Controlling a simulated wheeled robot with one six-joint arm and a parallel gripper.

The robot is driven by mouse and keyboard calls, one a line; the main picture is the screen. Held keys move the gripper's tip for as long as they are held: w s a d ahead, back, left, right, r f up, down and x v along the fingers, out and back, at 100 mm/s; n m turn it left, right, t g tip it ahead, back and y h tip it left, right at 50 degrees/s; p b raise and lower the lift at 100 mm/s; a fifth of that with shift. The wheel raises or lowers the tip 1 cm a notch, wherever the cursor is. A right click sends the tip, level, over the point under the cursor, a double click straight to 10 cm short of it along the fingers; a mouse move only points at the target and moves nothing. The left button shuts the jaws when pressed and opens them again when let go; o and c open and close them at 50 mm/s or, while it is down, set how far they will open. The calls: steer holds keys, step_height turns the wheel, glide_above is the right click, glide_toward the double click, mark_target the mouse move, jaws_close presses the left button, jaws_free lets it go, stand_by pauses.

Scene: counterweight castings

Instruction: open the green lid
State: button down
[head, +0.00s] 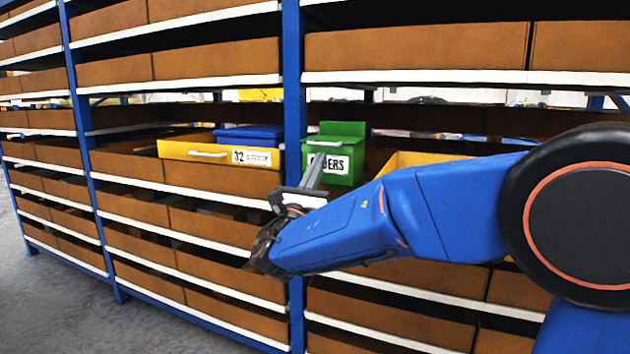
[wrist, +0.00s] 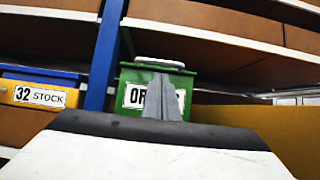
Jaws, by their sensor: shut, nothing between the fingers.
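The green box (head: 340,172) stands on a rack shelf just right of a blue post, with a white label partly reading "ORDERS". It also shows in the wrist view (wrist: 130,73). A white handle (wrist: 160,62) sits at the top of its front, by the green lid's edge. A green panel (head: 343,128) rises behind; I cannot tell whether it is part of the lid. My gripper (head: 314,168) is shut and empty, its fingers pointing at the box front. In the wrist view the fingertips (wrist: 168,100) cover the middle of the label. Contact cannot be told.
Another yellow surface (wrist: 235,116) lies close to the right of the green box. Brown bins and white shelf edges (head: 420,77) run above and below.

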steer(key=shift+w+r, duration=0.1)
steer(key=shift+r, duration=0.55)
steer(key=shift+r, duration=0.1)
